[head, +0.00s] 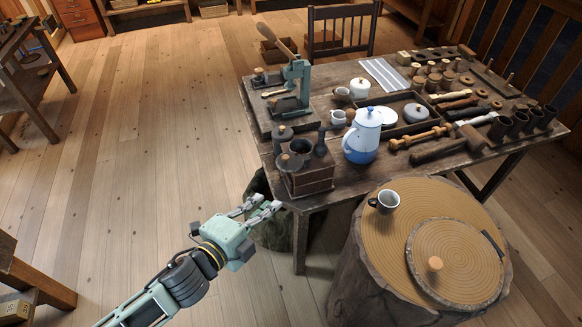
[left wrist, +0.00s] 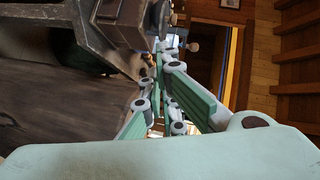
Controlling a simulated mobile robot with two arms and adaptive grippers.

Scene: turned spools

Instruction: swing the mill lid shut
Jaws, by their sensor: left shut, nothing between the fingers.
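The mill (head: 306,180) is a dark wooden box with a dark metal top, at the near left corner of the workbench. Its round hopper opening (head: 301,146) shows. The dark lid (head: 290,162) appears to hang open at the near left side, with a small brown knob on it. My left gripper (head: 264,206) is just off the bench corner, below and left of the mill, shut and empty. In the left wrist view, its fingers (left wrist: 165,105) reach up the middle, and part of the mill (left wrist: 110,30) fills the upper left. My right gripper is not in view.
A blue and white pot (head: 362,138) stands right of the mill. A green press (head: 292,95) stands behind it. A stump (head: 375,262) with a cup (head: 384,202) and a round board (head: 460,262) is at the right front.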

